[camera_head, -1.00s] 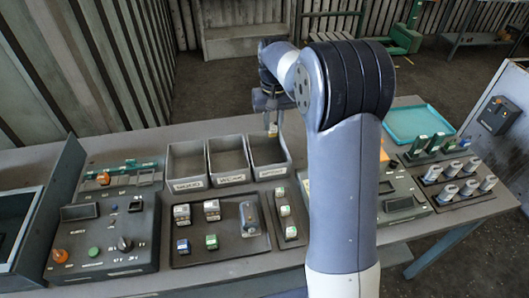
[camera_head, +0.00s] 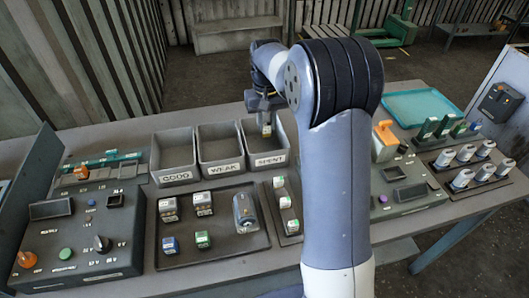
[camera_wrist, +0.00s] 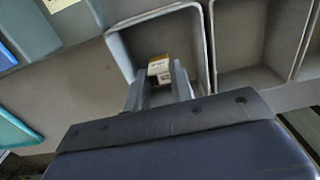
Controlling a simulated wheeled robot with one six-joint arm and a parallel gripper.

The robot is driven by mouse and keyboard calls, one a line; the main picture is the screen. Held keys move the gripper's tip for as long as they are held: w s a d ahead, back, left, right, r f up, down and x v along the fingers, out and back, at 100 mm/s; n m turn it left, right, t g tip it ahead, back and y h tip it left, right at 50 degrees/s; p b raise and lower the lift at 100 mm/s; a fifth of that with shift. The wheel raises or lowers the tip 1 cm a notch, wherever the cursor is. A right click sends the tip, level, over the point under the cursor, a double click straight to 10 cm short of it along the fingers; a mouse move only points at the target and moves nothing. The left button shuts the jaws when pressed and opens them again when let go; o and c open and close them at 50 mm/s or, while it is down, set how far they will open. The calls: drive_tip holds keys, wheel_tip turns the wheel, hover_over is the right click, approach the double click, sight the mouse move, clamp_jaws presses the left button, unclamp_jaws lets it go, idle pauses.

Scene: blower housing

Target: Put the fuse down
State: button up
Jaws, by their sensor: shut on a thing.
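The fuse (camera_wrist: 160,66) is a small block with a white label and an orange-brown end. It also shows in the head view (camera_head: 267,131). My gripper (camera_wrist: 161,80) is shut on it, and the fuse sticks out past the fingertips. In the head view my gripper (camera_head: 266,116) points down over the bin labelled SPENT (camera_head: 270,160), the rightmost of three grey bins. In the wrist view the fuse lies within the outline of a bin (camera_wrist: 202,40). I cannot tell how far it is above the bin floor.
Bins labelled WEAK (camera_head: 226,169) and GOOD (camera_head: 178,178) stand to the left. In front is a tray (camera_head: 230,244) with several small blocks and a grey cylinder. A control panel (camera_head: 80,245) is at the left. A teal tray (camera_head: 421,108) lies at the back right.

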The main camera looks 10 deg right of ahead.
wheel_tip(320, 180, down, 9)
drive_tip(key=shift+f+p, duration=0.1)
drive_tip(key=shift+p, duration=0.5)
drive_tip(key=shift+f, duration=0.15)
drive_tip(key=o, duration=0.8)
wheel_tip(320, 180, up, 12)
drive_tip(key=shift+r+b, duration=0.2)
drive_tip(key=shift+b, duration=0.3)
